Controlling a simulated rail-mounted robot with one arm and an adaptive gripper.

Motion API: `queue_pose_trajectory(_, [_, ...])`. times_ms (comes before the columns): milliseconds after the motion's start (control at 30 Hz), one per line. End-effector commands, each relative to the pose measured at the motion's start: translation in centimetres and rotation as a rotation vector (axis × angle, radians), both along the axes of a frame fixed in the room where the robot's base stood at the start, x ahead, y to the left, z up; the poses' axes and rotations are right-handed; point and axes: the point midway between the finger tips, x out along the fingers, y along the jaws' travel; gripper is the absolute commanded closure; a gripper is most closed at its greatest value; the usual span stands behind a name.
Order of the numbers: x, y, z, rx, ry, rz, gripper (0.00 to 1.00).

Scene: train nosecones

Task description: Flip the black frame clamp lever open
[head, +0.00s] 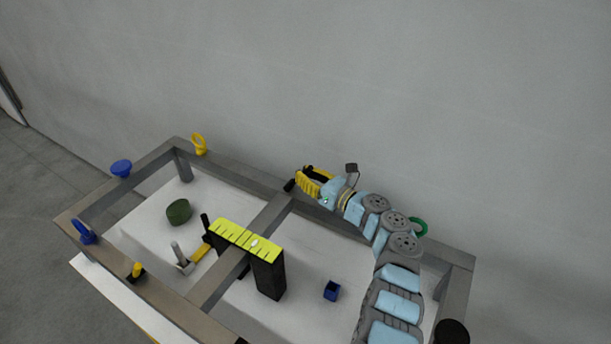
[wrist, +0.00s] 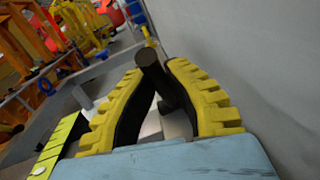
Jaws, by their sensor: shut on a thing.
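A black clamp lever (head: 289,185) sits on the far side of the grey metal frame, where the crossbar meets the far rail. My gripper (head: 305,183), with yellow ribbed fingers, is right beside it at the rail. In the wrist view, the black lever (wrist: 150,60) sticks up between the tips of my gripper (wrist: 156,70), and the fingers are shut on it. The lever's lower part and its pivot are partly hidden by the fingers, and I cannot tell how far it is turned.
The grey frame (head: 240,165) stands over a white surface. A yellow ring (head: 199,145), a blue knob (head: 121,168) and a green ring (head: 418,227) stick out from the frame. The wall is close behind the far rail.

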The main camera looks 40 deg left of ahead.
Motion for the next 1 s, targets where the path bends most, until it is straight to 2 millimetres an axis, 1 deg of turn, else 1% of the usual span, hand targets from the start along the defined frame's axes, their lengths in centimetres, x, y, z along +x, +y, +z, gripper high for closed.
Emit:
queue_pose_trajectory(33, [0.0, 0.0, -0.3, -0.004, 0.002, -0.002, 1.00])
queue_pose_trajectory(167, [0.0, 0.0, -0.3, -0.004, 0.002, -0.002, 1.00])
queue_pose_trajectory(200, [0.0, 0.0, -0.3, -0.004, 0.002, -0.002, 0.75])
queue_pose_trajectory(267, [0.0, 0.0, -0.3, -0.003, 0.002, -0.002, 0.58])
queue_pose_trajectory(667, [0.0, 0.0, 0.2, -0.001, 0.000, -0.001, 0.57])
queue_pose_trajectory(867, [0.1, -0.1, 2.0, 0.001, -0.002, -0.001, 0.57])
queue_pose_trajectory(1000, [0.2, -0.1, 4.1, 0.001, -0.004, -0.002, 0.57])
